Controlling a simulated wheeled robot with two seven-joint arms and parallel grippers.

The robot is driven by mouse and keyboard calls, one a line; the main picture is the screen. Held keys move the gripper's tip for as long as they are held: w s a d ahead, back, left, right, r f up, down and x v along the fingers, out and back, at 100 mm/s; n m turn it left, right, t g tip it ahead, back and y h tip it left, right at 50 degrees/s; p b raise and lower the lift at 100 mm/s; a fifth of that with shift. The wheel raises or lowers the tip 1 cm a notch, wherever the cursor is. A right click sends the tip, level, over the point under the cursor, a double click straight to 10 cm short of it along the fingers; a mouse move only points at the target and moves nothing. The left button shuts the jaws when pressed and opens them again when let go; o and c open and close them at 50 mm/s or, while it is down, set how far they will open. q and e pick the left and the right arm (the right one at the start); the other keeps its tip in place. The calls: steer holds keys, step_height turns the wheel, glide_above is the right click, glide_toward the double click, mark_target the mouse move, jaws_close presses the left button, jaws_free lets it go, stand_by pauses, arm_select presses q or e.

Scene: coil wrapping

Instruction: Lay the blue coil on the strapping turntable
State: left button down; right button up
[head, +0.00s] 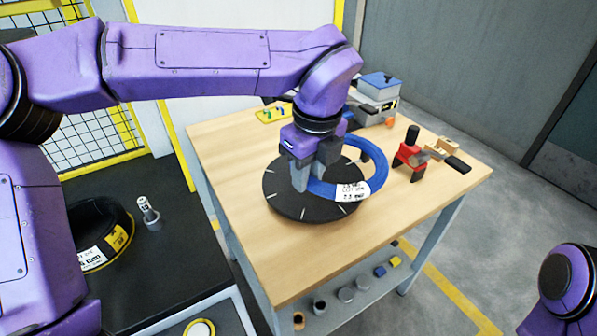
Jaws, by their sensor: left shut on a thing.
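The blue coil (377,163) is a ring with a white printed label. It is over the right part of the black round turntable (285,205), which has white marks near its rim and sits on the wooden table. My left gripper (303,186) points down over the turntable and is shut on the left part of the coil. The gripper and wrist hide part of the ring. I cannot tell whether the coil touches the turntable or hangs just above it. Its right edge reaches past the turntable's rim. My right gripper is not in view.
On the table (330,250), a red and black tool (409,152) lies at the right and a grey machine with a blue top (378,88) stands at the back. A black coil with a yellow label (98,235) lies on a dark surface at the left. The table's front is clear.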

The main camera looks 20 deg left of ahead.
arm_select(q)
steer(key=w+a, duration=0.1)
steer(key=w+a+f, duration=0.1)
steer(key=a+p, duration=0.1)
steer(key=shift+w+a+f, duration=0.3)
steer(key=shift+w+f, duration=0.05)
steer(key=shift+w, duration=0.05)
glide_above(287, 193)
steer(key=d, duration=0.1)
steer(key=f, duration=0.2)
steer(key=f+p, duration=0.1)
steer(key=f, duration=0.2)
steer(key=shift+s+d, duration=0.2)
steer(key=shift+a+f, duration=0.25)
steer(key=f, duration=0.3)
steer(key=shift+a+f, duration=0.2)
steer(key=shift+f, duration=0.05)
steer(key=shift+w+f, duration=0.15)
steer(key=shift+f, duration=0.05)
steer(key=shift+r, duration=0.1)
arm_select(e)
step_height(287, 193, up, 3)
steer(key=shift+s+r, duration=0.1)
